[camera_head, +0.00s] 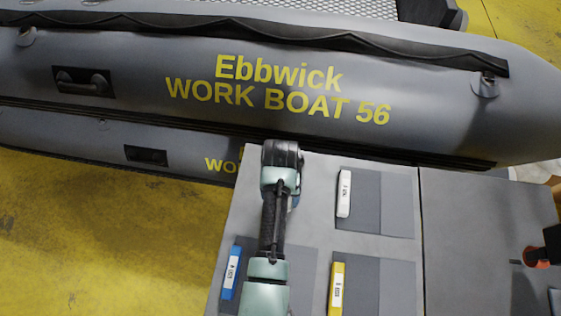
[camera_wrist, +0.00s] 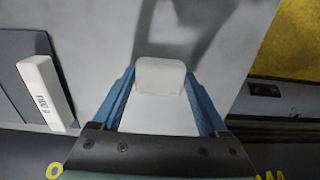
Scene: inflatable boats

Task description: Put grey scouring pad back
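A pale grey block-like pad (camera_wrist: 160,80), which looks like the scouring pad, sits between the two blue fingertips of my gripper (camera_wrist: 159,77) in the wrist view. The fingers meet both its sides, and it appears held above the grey table top. In the head view my gripper (camera_head: 294,199) is over the left part of the grey table (camera_head: 315,185); my arm hides the pad there. A white labelled block (camera_head: 344,193) stands at the left edge of a darker grey mat (camera_head: 397,205), right of my gripper. It also shows in the wrist view (camera_wrist: 45,92).
Blue (camera_head: 231,272) and yellow (camera_head: 336,289) labelled blocks edge other dark mats nearer me. A grey inflatable boat (camera_head: 430,105) lies along the table's far side. An orange-and-black object (camera_head: 536,257) is at the right. Yellow floor (camera_head: 100,245) is open at left.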

